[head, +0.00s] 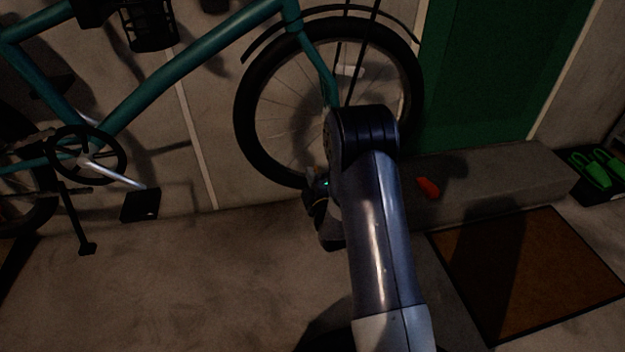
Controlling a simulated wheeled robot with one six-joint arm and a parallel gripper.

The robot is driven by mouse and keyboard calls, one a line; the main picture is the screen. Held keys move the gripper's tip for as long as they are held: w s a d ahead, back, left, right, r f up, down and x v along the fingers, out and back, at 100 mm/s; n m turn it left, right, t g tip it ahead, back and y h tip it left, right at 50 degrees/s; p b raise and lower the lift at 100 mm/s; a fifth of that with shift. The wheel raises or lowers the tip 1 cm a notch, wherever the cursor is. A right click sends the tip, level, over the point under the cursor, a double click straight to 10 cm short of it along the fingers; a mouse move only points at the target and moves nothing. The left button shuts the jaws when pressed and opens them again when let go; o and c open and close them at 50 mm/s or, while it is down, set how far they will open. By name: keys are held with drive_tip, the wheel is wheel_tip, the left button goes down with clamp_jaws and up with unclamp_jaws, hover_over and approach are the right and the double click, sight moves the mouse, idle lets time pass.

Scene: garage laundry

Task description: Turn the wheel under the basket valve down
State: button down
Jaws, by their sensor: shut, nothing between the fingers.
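The spoked bicycle wheel (250,142) with its black tyre stands upright against the wall, in the teal fork. Two thin black struts run up from near its hub. A small pale piece (350,71) shows among the spokes; I cannot tell what it is. I cannot make out the valve. No basket shows above this wheel, where the picture cuts off. My gripper (312,180) is at the wheel's lower edge, partly hidden behind my arm. It is shut and empty; I cannot tell whether it touches the tyre. My arm also covers the wheel's lower right part.
The teal bicycle frame (190,52), crank and pedal (140,205) stand left. A black mesh holder (150,28) is at the top left. A grey step (490,180) bears a small red-orange object (428,187). A brown mat (545,270) lies right, near green shoes (597,168).

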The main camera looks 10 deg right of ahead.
drive_tip(key=shift+d, duration=0.25)
drive_tip(key=d+n, duration=0.1)
drive_tip(key=d, duration=0.1)
drive_tip(key=d+f+n, duration=0.1)
drive_tip(key=d+n, duration=0.1)
drive_tip(key=shift+d, duration=0.2)
idle(0.4)
